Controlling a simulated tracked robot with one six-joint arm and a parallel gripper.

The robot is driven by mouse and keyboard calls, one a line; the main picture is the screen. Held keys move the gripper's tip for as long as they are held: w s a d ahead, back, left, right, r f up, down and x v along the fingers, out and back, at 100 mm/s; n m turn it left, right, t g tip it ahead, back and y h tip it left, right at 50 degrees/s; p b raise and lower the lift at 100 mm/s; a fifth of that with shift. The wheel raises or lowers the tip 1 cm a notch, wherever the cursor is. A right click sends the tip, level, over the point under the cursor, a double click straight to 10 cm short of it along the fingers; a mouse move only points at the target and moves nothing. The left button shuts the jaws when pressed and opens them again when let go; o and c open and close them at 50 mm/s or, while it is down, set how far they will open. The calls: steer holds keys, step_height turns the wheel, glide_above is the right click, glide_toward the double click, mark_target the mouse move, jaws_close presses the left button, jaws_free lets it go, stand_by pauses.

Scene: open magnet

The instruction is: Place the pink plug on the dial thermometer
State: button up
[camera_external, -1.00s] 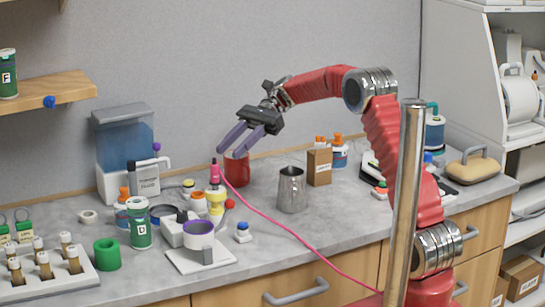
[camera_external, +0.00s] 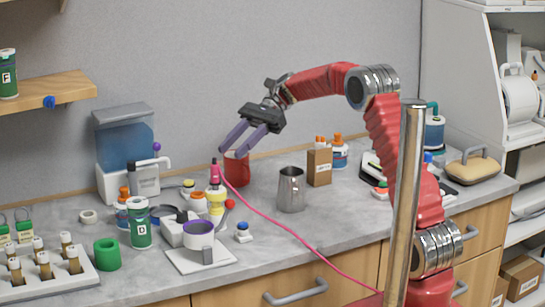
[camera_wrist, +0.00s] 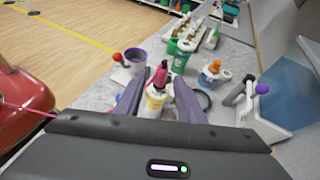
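The pink plug (camera_external: 215,169) stands upright at the top of a yellow-and-white bottle (camera_external: 216,202), with its pink cable running right and down over the counter edge. I cannot tell whether it rests on the bottle or is behind it. In the wrist view the plug (camera_wrist: 158,75) shows between my two purple fingers, beyond their tips. My gripper (camera_external: 231,152) is open and empty, above and slightly right of the plug; it also shows in the wrist view (camera_wrist: 158,88). I cannot make out a dial thermometer for certain.
A red beaker (camera_external: 237,172) and a metal jug (camera_external: 291,190) stand to the right. The front right counter is clear.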

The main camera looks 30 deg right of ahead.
steer(key=s+d+f+n+t+h, duration=0.1)
steer(key=s+d+n+t+h, duration=0.4)
steer(key=s+d, duration=0.5)
steer(key=s+d+f+n+t+h, duration=0.2)
steer(key=s+d+n+t+h, duration=0.3)
steer(key=s+d, duration=0.6)
steer(key=shift+s+n+t+h, duration=0.3)
steer(key=shift+s+n+h, duration=1.05)
steer(key=shift+s, duration=2.3)
steer(key=shift+n+y, duration=0.25)
